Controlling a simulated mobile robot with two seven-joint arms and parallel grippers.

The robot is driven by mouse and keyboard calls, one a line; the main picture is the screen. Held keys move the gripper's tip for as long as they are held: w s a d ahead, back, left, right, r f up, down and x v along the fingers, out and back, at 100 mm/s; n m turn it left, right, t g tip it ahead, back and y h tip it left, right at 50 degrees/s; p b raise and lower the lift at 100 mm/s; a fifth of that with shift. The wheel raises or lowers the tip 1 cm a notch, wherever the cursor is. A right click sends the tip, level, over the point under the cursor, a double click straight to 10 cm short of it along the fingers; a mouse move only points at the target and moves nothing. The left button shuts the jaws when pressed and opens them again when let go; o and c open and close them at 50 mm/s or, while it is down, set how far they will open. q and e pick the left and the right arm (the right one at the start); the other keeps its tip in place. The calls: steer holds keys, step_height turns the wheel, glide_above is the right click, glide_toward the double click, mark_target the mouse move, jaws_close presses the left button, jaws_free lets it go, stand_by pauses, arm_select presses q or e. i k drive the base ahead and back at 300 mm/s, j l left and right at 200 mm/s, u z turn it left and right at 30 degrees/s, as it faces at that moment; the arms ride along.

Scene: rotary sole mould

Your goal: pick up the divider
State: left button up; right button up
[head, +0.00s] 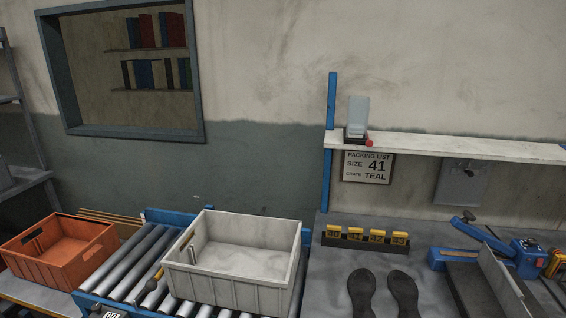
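I cannot tell for certain which thing is the divider. Thin brown sheets (112,217) lie flat in a stack behind the orange crate, partly hidden by it. A thin grey plate (501,283) stands tilted at the right, beside a blue and dark fixture (450,257). A pale grey crate (237,283) sits on the roller conveyor; its visible floor shows no sheet standing across it. Neither of my grippers is in view.
An orange crate (62,252) stands left of the roller conveyor (133,268). Two dark soles (381,292) lie on the grey bench (329,287), before a rack of yellow blocks (366,238). A shelf (450,147) overhangs the bench. A sign (367,167) reads size 41, crate teal.

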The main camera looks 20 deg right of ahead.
mark_target(511, 298)
steer(key=k+l, duration=0.1)
steer(key=l, duration=0.3)
steer(key=k+l, duration=0.15)
steer(key=l, duration=0.3)
steer(key=k+l+u, duration=0.1)
steer(key=l, duration=0.3)
steer(key=k+l, duration=0.15)
steer(key=l, duration=0.25)
steer(key=k+l, duration=0.1)
steer(key=l, duration=0.35)
